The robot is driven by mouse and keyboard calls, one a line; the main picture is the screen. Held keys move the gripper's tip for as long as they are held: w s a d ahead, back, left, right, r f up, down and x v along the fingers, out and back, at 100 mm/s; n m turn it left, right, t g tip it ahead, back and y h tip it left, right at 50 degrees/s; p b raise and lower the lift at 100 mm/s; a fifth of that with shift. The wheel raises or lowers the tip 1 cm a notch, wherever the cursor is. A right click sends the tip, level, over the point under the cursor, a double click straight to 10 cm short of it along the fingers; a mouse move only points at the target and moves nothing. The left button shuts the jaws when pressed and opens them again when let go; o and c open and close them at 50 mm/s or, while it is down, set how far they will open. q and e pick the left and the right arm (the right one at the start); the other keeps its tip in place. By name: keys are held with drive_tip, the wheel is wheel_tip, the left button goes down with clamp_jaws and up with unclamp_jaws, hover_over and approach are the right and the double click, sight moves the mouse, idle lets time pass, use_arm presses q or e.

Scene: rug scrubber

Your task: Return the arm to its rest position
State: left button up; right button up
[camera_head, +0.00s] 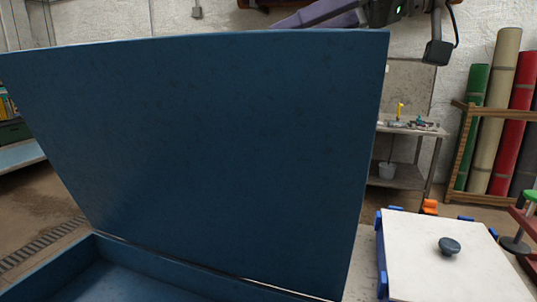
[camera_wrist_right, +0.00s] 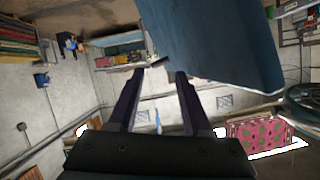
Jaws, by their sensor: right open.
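My right gripper (camera_head: 285,21) shows at the top of the head view, its purple fingers pointing left just above the top edge of a big blue lid (camera_head: 220,140). In the right wrist view the gripper (camera_wrist_right: 161,73) is open, with nothing held between its two fingers. The blue lid (camera_wrist_right: 215,40) is also in that view, beyond the fingers; whether a finger touches it I cannot tell. The lid stands raised over a blue tub (camera_head: 110,285). My left gripper is not in view.
A white box lid with a dark knob (camera_head: 449,246) lies at the lower right. A metal table (camera_head: 410,180) and a rack of rolled rugs (camera_head: 498,120) stand behind. The raised blue lid hides much of the room's middle.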

drive_tip(key=w+d+m+t+h, duration=0.2)
drive_tip(key=d+m+t+h, duration=0.25)
drive_tip(key=d, duration=2.05)
drive_tip(key=s+f+g+h, duration=0.25)
drive_tip(key=s+f, duration=0.25)
drive_tip(key=f, duration=0.5)
drive_tip(key=s+f+g+h, duration=0.1)
drive_tip(key=s+f+h, duration=0.2)
drive_tip(key=s+f, duration=0.5)
drive_tip(key=s+f+g+h, duration=0.1)
drive_tip(key=s+f+h, duration=0.15)
drive_tip(key=f, duration=0.95)
drive_tip(key=s+a+m+h, duration=0.2)
drive_tip(key=s+h, duration=0.2)
drive_tip(key=s, duration=1.5)
drive_tip(key=a+m+y, duration=0.4)
drive_tip(key=a, duration=0.5)
use_arm(q)
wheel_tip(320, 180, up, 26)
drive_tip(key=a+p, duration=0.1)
drive_tip(key=p, duration=2.5)
use_arm(e)
wheel_tip(320, 180, up, 25)
drive_tip(key=shift+s+r, duration=0.2)
drive_tip(key=shift+s, duration=0.1)
